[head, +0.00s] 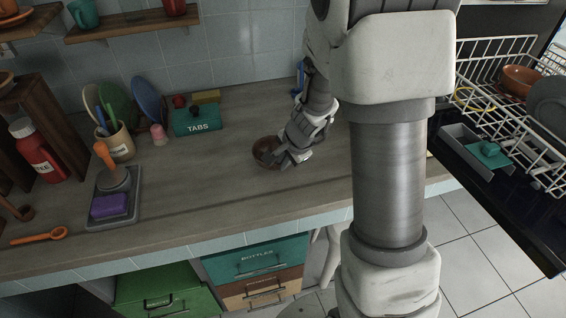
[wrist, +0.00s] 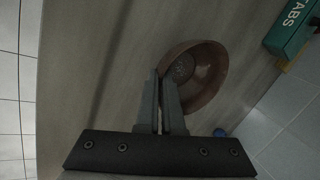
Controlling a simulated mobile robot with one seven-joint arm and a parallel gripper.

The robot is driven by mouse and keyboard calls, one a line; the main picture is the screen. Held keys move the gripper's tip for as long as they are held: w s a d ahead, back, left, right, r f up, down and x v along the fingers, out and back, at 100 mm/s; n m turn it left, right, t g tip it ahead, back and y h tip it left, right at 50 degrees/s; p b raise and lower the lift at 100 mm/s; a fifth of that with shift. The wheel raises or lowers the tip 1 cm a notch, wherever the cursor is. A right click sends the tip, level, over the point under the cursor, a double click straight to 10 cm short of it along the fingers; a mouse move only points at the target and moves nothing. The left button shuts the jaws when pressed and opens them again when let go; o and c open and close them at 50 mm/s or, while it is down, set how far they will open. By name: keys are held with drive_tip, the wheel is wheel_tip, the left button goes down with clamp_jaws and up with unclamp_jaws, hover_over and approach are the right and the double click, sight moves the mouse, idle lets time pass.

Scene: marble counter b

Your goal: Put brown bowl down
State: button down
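The brown bowl (head: 265,151) is at the middle of the counter in the head view, upright or nearly so. I cannot tell whether its base touches the counter or is just above it. My gripper (head: 284,158) is at the bowl's right, near side. In the wrist view the bowl (wrist: 207,78) has its wall between the two close-set fingers of my gripper (wrist: 162,78), one inside and one outside. The gripper looks shut on the bowl's rim. Part of the bowl is hidden behind the fingers.
The wooden counter (head: 205,185) around the bowl is clear. A teal TABS box (head: 196,122) stands behind left. A utensil cup (head: 115,143), sponge tray (head: 112,205) and red bottle (head: 38,152) are farther left. An open dishwasher rack (head: 490,105) is at right.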

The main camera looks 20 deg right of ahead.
drive_tip(key=shift+f, duration=0.15)
drive_tip(key=c, duration=1.1)
unclamp_jaws()
drive_tip(key=shift+o, duration=0.2)
drive_tip(key=shift+r, duration=0.35)
drive_tip(key=s+a+r+n+p, duration=0.1)
drive_tip(key=s+r+n+p, duration=0.2)
drive_tip(key=r, duration=0.4)
drive_tip(key=s+a+r+n+y+p, duration=0.1)
drive_tip(key=s+r+n, duration=0.1)
drive_tip(key=s+r, duration=0.45)
drive_tip(key=s+a+r+n+p, duration=0.1)
drive_tip(key=s+r+n+p, duration=0.15)
drive_tip(key=r, duration=0.65)
drive_tip(key=s+d+r+n+h, duration=0.1)
drive_tip(key=s+r+n, duration=0.4)
drive_tip(key=s, duration=0.5)
drive_tip(key=shift+d+n+t+h+b, duration=0.35)
drive_tip(key=shift+n+h, duration=0.2)
drive_tip(key=shift+h, duration=0.25)
